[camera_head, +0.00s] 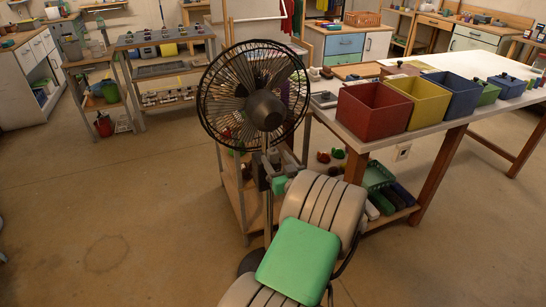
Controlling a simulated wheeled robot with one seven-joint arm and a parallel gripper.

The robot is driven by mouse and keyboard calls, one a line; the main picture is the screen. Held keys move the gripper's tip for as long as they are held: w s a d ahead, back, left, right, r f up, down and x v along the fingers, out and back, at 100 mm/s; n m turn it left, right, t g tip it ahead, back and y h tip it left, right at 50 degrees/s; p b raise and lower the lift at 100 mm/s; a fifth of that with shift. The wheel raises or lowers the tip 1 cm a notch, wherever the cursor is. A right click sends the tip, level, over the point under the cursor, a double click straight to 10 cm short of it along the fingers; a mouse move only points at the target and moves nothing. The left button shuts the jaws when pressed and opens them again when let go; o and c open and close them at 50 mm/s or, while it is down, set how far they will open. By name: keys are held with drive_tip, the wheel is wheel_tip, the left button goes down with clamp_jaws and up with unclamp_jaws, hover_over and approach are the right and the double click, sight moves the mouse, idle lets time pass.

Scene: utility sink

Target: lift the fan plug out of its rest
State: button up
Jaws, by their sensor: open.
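A black caged fan (254,95) stands upright on a thin pole in the middle of the head view. Its dark round base (250,263) shows partly behind my arm. My gripper (270,160) is at the far end of my beige and green arm, just below the fan's cage in the picture. It is open, but small here, and its fingers are hard to tell from the parts behind. I cannot make out the fan plug or its rest; they may be hidden behind my arm and gripper. Whether my gripper touches anything cannot be told.
A long table (440,128) at the right carries red (372,112), yellow (420,101) and blue (452,95) bins. A lower shelf holds a green basket (378,176). The floor at the left is clear.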

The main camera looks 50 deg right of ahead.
sight(275, 157)
drive_tip(key=x, duration=0.3)
drive_tip(key=shift+w, duration=0.1)
clamp_jaws()
idle(0.4)
